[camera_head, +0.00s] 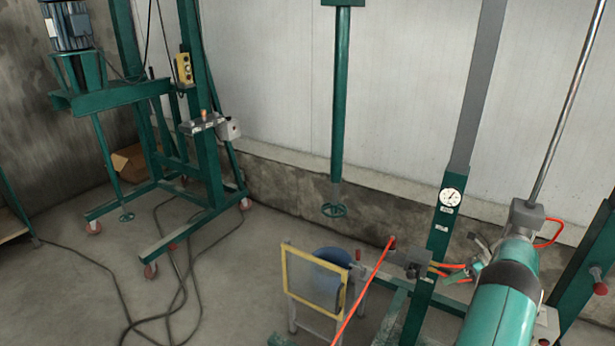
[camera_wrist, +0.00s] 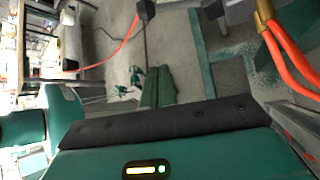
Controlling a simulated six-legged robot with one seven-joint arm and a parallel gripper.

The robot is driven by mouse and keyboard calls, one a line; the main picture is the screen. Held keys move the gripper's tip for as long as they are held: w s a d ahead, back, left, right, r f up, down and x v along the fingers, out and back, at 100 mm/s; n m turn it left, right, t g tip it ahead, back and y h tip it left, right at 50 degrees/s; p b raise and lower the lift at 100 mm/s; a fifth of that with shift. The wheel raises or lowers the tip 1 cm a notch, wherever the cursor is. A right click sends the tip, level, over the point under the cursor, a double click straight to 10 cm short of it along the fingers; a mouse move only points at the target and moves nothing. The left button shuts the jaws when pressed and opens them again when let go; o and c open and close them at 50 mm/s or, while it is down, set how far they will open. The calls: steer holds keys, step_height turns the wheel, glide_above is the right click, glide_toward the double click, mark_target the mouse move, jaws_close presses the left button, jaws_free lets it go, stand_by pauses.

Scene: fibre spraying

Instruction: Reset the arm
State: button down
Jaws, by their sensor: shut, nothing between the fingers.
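The wrist view is tilted and looks onto floor and machinery. A large teal and dark surface with a small lit indicator (camera_wrist: 146,169) fills its lower part, close to the camera.
A green mixer stand (camera_head: 205,125) on red castors stands left, with cables (camera_head: 165,270) on the floor. A gauge column (camera_head: 440,225) and teal cylinder (camera_head: 505,295) crowd the right. Orange hoses (camera_wrist: 285,60) show close by.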

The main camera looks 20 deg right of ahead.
steer(key=shift+r, duration=0.1)
steer(key=w+a+r+n+g+h, duration=0.1)
steer(key=w+a+r+n, duration=0.2)
steer(key=a+r, duration=0.35)
steer(key=w+a+r+n+g+h, duration=0.1)
steer(key=w+a+r+n, duration=0.2)
steer(key=a+r, duration=0.3)
steer(key=s+a+r+n+h, duration=0.25)
steer(key=a+r+n, duration=0.45)
steer(key=a+r, duration=0.65)
steer(key=s+a+r+n+h, duration=0.1)
steer(key=s+a+r+n, duration=0.1)
steer(key=s+a+n, duration=0.35)
steer(key=s+a+r+n+h, duration=0.2)
steer(key=a, duration=0.7)
steer(key=s+a+f+n+t+h, duration=0.1)
steer(key=s+a+f+n+t, duration=0.1)
steer(key=s+a+n, duration=0.7)
steer(key=s+n+t, duration=0.1)
steer(key=s, duration=0.3)
steer(key=shift+a+f, duration=0.2)
steer(key=shift+f, duration=0.15)
steer(key=shift+s+d, duration=0.1)
steer(key=shift+d, duration=0.1)
